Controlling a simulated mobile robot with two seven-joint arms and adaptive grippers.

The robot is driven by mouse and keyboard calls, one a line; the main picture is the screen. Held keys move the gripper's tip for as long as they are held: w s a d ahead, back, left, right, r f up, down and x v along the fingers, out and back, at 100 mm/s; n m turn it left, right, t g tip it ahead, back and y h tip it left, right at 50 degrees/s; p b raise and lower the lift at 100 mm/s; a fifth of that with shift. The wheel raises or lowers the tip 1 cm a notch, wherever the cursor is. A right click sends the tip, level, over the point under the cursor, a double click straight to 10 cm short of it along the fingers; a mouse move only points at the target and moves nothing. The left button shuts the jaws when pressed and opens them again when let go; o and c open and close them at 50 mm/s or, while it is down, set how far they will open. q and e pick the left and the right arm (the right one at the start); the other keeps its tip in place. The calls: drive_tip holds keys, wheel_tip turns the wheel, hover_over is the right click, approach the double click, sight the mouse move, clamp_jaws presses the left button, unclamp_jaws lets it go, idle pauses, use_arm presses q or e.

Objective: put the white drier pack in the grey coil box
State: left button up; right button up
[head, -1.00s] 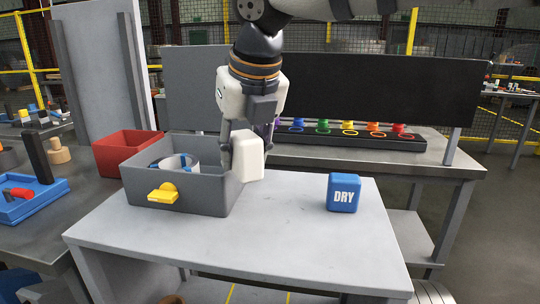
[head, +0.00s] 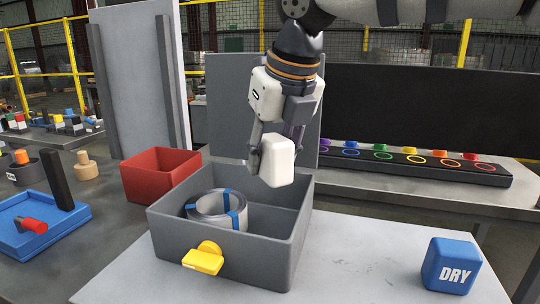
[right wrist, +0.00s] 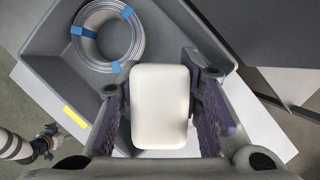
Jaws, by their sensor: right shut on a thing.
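The white drier pack (head: 279,162) is held in my right gripper (head: 272,150), which is shut on it. The pack hangs above the right part of the grey coil box (head: 218,262). In the right wrist view the pack (right wrist: 160,105) sits between the two fingers, with the box (right wrist: 55,62) behind it. The box is open at the top and has a yellow latch on its front. A steel coil (head: 216,208) with blue bands lies inside, left of the pack.
A blue DRY block (head: 450,266) stands on the pale table (head: 375,262) to the right. A red bin (head: 160,176) stands behind the box's left side. A blue tray (head: 38,222) lies at the left. The table between box and block is clear.

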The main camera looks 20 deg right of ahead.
sight(283, 163)
drive_tip(key=shift+s+r, duration=0.25)
drive_tip(key=shift+s, duration=0.4)
drive_tip(key=shift+w+f, duration=0.15)
drive_tip(key=shift+f, duration=3.9)
drive_tip(key=o, duration=1.2)
drive_tip(key=shift+o, duration=0.2)
drive_tip(key=v, duration=1.2)
